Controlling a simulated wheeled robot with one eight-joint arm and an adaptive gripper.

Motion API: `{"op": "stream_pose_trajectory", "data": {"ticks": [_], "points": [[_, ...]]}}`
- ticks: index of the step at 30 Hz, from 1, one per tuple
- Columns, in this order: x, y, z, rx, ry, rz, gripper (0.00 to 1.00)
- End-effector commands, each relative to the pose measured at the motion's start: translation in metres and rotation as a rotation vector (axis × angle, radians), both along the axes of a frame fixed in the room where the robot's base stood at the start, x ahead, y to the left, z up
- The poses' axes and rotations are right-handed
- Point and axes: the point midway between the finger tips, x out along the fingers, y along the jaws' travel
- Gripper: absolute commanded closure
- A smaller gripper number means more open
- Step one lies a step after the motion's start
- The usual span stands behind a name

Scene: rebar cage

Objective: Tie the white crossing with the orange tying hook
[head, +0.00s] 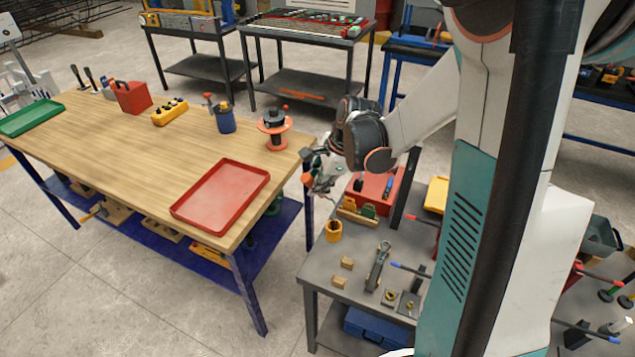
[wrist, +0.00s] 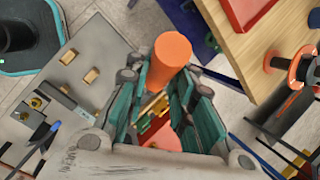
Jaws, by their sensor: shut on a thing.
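My gripper (wrist: 160,98) is shut on an orange cylinder, which looks like the handle of the orange tying hook (wrist: 171,50). The handle's round end sticks out beyond the teal fingers; the hook's metal part is hidden. In the head view my gripper (head: 318,176) is in the air above the far left corner of the grey table, near the wooden bench's right end. A small orange end of the hook (head: 307,179) shows beside it. I cannot make out the white crossing in either view.
The wooden bench (head: 150,165) carries a red tray (head: 221,194) and an orange wire spool (head: 275,128). Coloured-tipped bars (head: 598,282) stand at the lower right.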

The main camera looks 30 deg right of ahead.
Motion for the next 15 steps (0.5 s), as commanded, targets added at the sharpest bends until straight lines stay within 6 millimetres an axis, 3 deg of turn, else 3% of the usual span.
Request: {"op": "stream_pose_trajectory", "data": {"ticks": [8,15], "points": [[0.0,0.0,-0.009,-0.001,0.0,0.0,1.0],[0.0,0.0,-0.033,-0.001,0.0,0.001,1.0]]}}
